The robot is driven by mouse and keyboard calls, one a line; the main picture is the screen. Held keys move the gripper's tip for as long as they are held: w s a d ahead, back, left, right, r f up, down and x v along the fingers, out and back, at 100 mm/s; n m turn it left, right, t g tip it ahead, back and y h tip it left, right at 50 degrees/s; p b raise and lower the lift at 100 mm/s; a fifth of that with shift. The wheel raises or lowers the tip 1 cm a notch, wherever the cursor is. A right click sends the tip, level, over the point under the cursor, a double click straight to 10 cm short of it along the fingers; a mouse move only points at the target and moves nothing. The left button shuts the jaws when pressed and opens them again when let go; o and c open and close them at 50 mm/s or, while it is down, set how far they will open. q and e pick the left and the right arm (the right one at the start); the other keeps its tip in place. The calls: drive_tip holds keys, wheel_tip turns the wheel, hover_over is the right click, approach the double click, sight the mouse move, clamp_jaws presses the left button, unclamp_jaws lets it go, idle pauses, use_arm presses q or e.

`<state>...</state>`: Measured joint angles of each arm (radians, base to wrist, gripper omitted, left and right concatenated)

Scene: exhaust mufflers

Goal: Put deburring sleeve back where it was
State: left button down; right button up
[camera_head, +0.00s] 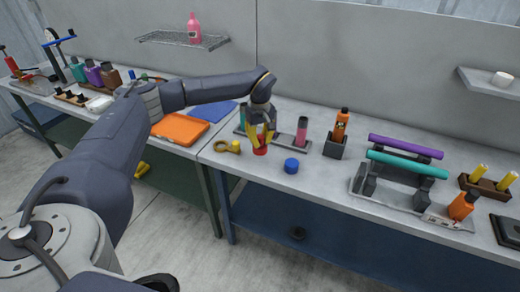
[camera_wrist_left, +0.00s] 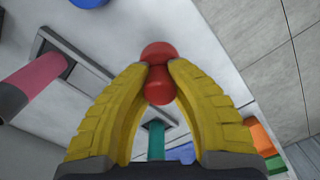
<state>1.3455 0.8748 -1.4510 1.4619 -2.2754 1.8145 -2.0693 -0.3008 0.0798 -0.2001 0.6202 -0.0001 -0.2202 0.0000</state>
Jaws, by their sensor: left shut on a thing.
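My left gripper (camera_head: 261,145) points down over the right-hand bench and its yellow fingers are shut on a small red piece (camera_head: 260,152). In the left wrist view the red piece (camera_wrist_left: 158,75) shows two rounded ends with a narrower waist, pinched between the fingertips (camera_wrist_left: 158,68). I cannot tell for sure whether it is the deburring sleeve. Just behind the gripper is a grey tray (camera_head: 283,142) bearing a pink cylinder with a dark end (camera_head: 302,130) and a teal cylinder (camera_head: 242,117). Whether the red piece touches the bench is unclear. My right gripper is not in view.
A blue round piece (camera_head: 291,166) lies to the right of the gripper, and a yellow ring-shaped piece (camera_head: 227,147) to the left. An orange bottle in a dark holder (camera_head: 334,146) and a rack with purple and teal tubes (camera_head: 407,164) stand farther right. An orange tray (camera_head: 180,129) lies left.

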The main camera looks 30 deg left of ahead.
sight(260, 136)
use_arm(q)
drive_tip(key=shift+f, duration=2.15)
drive_tip(key=shift+f, duration=0.1)
drive_tip(key=c, duration=1.3)
unclamp_jaws()
wheel_tip(260, 136, up, 12)
drive_tip(key=shift+r, duration=0.1)
